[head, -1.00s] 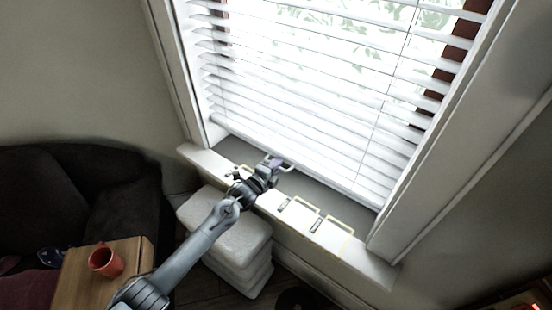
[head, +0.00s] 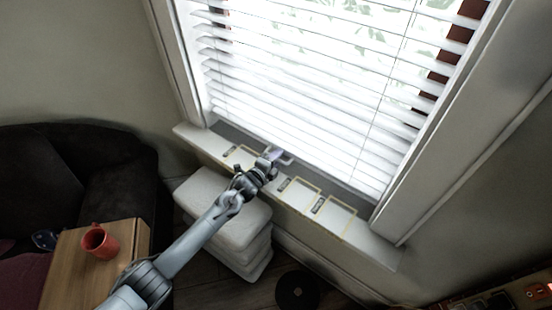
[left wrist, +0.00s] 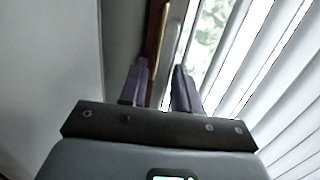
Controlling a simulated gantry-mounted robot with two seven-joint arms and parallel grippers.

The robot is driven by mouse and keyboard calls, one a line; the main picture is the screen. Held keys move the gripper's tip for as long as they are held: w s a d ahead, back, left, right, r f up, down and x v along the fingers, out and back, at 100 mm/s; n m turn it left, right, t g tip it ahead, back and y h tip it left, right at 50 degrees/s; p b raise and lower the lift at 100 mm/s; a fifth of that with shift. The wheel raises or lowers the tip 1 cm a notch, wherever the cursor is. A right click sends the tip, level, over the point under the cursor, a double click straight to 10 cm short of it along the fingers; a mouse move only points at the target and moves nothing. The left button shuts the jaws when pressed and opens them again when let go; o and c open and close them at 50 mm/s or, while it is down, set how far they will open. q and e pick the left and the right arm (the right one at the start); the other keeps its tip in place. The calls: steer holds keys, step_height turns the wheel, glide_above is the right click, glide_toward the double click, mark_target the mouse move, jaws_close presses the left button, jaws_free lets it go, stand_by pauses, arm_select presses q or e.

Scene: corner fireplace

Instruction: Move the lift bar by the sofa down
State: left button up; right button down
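My left gripper (head: 274,158) is over the window sill, close to the bottom of the blinds. In the left wrist view its two purple fingertips (left wrist: 161,88) stand apart, with nothing clearly held between them. Several yellow-edged rectangular pieces with small grey labels lie along the sill. One (head: 240,151) is at the left, nearest the sofa, just left of the gripper; two more (head: 300,189) (head: 335,213) are to its right. I cannot tell which of these is the lift bar. The white slatted blinds (head: 290,90) hang nearly to the sill. My right gripper is out of view.
The dark sofa (head: 70,165) is at the left. A wooden table (head: 85,275) with a red mug (head: 100,242) stands in front of it. White stacked cushions (head: 230,215) sit below the sill, under my left arm. A dark round object (head: 297,290) is on the floor.

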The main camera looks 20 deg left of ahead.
arm_select(q)
steer(key=shift+s, duration=0.1)
steer(key=shift+s+r, duration=0.15)
steer(key=shift+s, duration=0.05)
steer(key=p+v, duration=0.3)
steer(key=v, duration=0.5)
steer(key=shift+s+a+p, duration=0.15)
steer(key=shift+s+p, duration=0.25)
steer(key=shift+s+a+r, duration=0.1)
steer(key=shift+s+r, duration=0.05)
steer(key=shift+s, duration=0.55)
